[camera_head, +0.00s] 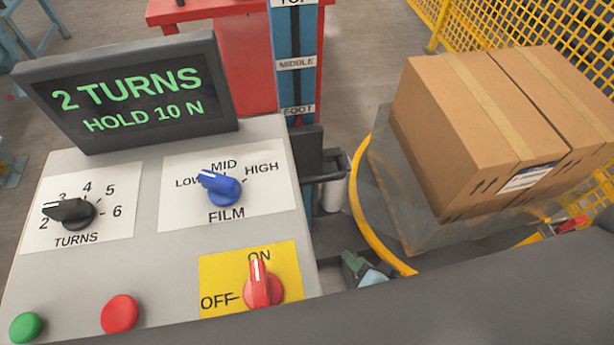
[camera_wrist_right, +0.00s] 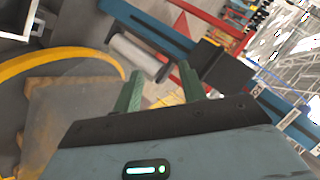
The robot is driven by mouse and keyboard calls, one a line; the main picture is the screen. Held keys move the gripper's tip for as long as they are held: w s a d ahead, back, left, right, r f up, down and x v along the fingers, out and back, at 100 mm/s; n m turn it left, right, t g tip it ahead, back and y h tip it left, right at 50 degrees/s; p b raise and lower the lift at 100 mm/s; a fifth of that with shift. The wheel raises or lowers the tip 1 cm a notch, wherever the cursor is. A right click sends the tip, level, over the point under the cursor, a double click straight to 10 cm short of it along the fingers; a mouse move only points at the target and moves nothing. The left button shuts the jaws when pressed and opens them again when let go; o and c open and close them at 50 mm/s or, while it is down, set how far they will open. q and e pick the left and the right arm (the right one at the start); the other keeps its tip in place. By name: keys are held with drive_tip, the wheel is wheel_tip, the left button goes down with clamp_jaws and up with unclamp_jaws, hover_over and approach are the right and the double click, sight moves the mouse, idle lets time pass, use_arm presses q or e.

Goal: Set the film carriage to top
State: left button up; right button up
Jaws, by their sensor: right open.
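The film carriage (camera_head: 308,152) is a dark block low on the blue mast (camera_head: 294,45), just below the FOOT label (camera_head: 299,110). The MIDDLE and TOP labels are higher up, TOP cut by the frame edge. A pale film roll (camera_head: 335,193) hangs at the carriage's right side. In the right wrist view the carriage (camera_wrist_right: 220,68) and film roll (camera_wrist_right: 138,55) lie beyond my fingers. My right gripper (camera_head: 365,268) is partly hidden behind my dark arm, below the carriage and apart from it. Its green fingers (camera_wrist_right: 161,86) are spread and empty. My left gripper is out of view.
The control panel (camera_head: 130,265) fills the left; its display (camera_head: 130,98) reads 2 TURNS, HOLD 10 N. The blue film knob (camera_head: 222,188) points at LOW; the red switch (camera_head: 262,287) points at ON. Cartons (camera_head: 470,130) stand inside a yellow ring (camera_head: 362,205). Yellow fencing is behind.

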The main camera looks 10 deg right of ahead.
drive_tip(key=w+a+r+m+t+y+b, duration=0.1)
drive_tip(key=w+a+m+b, duration=0.2)
drive_tip(key=w, duration=0.9)
drive_tip(key=w+a+r+m+t+y+b, duration=0.1)
drive_tip(key=w+a+m+t+b, duration=0.1)
drive_tip(key=w, duration=0.9)
drive_tip(key=a+m+b, duration=0.1)
drive_tip(key=m+b, duration=0.1)
drive_tip(key=shift+w+a+r+m+t+b, duration=0.15)
drive_tip(key=shift+w+r+m+t+b, duration=0.1)
drive_tip(key=shift+w+m+t+b, duration=0.1)
clamp_jaws()
